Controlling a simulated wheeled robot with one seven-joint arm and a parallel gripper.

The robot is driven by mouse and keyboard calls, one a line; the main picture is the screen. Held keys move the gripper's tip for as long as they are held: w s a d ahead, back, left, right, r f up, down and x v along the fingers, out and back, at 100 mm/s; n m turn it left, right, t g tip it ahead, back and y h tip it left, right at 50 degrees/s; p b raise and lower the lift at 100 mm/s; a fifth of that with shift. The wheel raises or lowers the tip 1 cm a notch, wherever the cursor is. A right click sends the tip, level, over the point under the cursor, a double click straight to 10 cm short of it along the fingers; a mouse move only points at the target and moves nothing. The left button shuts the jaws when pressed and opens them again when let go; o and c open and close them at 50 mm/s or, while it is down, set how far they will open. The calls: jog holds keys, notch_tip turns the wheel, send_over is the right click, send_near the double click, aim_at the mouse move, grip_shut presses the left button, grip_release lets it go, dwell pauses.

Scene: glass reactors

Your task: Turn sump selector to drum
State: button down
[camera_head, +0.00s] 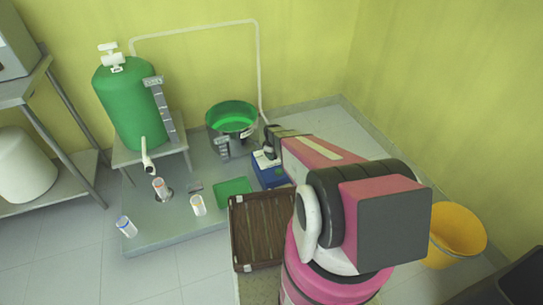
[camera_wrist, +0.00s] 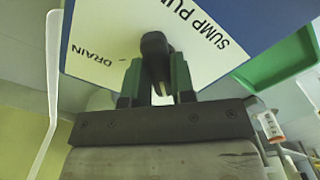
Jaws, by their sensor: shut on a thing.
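The sump selector is a blue box (camera_head: 270,177) with a white label plate (camera_wrist: 95,40), standing on the floor plate right of the green tub. In the wrist view the plate reads "SUMP PU…", cut off by the frame edge, and "DRAIN". A black selector handle (camera_wrist: 154,45) stands out from the plate. My gripper (camera_wrist: 157,82) has its two fingers on either side of this handle and is shut on it. In the head view my gripper (camera_head: 271,143) is over the box and mostly hides the handle. The word "drum" is not readable on the plate.
A green tank (camera_head: 128,105) stands on a stand at the left. A green tub (camera_head: 232,118) with a white pipe is behind the selector. A yellow bucket (camera_head: 457,235) is at right.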

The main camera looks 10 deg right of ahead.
jog(key=c, duration=1)
grip_release()
jog(key=shift+o, duration=0.2)
notch_tip(320, 180, up, 11)
jog(key=s+r+m, duration=1.1)
jog(key=s+r, duration=1.1)
jog(key=s, duration=0.2)
jog(key=shift+s+r, duration=0.15)
jog(key=shift+r, duration=0.15)
